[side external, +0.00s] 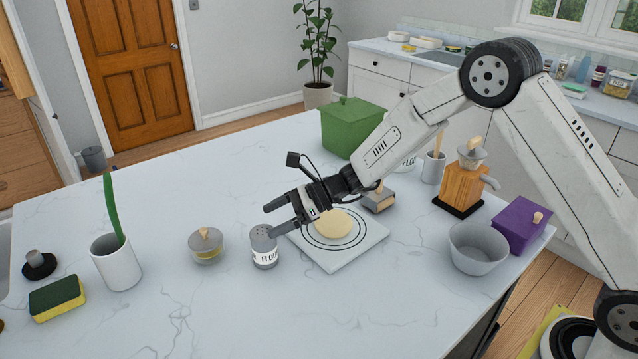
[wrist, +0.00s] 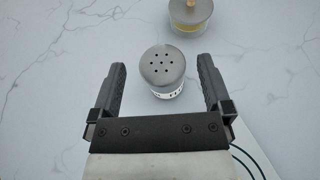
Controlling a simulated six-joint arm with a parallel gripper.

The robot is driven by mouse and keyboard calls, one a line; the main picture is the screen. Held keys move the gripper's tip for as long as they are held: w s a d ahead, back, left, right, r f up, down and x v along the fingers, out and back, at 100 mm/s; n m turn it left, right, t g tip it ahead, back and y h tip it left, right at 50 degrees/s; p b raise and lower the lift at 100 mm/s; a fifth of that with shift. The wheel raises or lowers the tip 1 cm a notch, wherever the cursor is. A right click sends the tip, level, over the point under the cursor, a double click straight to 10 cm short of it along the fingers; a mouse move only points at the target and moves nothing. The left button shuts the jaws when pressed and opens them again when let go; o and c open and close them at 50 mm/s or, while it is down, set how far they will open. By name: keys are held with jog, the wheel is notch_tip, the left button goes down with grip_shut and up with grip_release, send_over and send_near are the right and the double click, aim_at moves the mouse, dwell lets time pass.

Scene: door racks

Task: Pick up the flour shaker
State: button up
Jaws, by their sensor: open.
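The flour shaker (side external: 264,250) is a small white cylinder with a grey top and a label reading "FLOU". It stands upright on the marble counter. In the wrist view the shaker (wrist: 162,70) shows its grey perforated lid from above, between and slightly beyond my fingertips. My gripper (side external: 270,218) is open and empty, above the counter and close to the shaker's upper right side. In the wrist view my gripper (wrist: 161,75) has a finger on each side of the shaker, with a gap visible on both sides.
A glass jar with a grey lid (side external: 206,246) stands left of the shaker. A white board (side external: 352,262) with a round of dough (side external: 333,224) lies to the right, beneath my arm. A white cup (side external: 117,263) and sponge (side external: 58,299) are farther left. The front counter is clear.

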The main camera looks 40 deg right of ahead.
aim_at(267, 249)
jog(key=shift+f, duration=1.75)
jog(key=shift+f, duration=0.15)
jog(key=shift+f, duration=1.55)
jog(key=shift+x, duration=1)
jog(key=shift+w+a+f, duration=0.15)
jog(key=shift+a+f, duration=0.1)
jog(key=shift+a, duration=0.2)
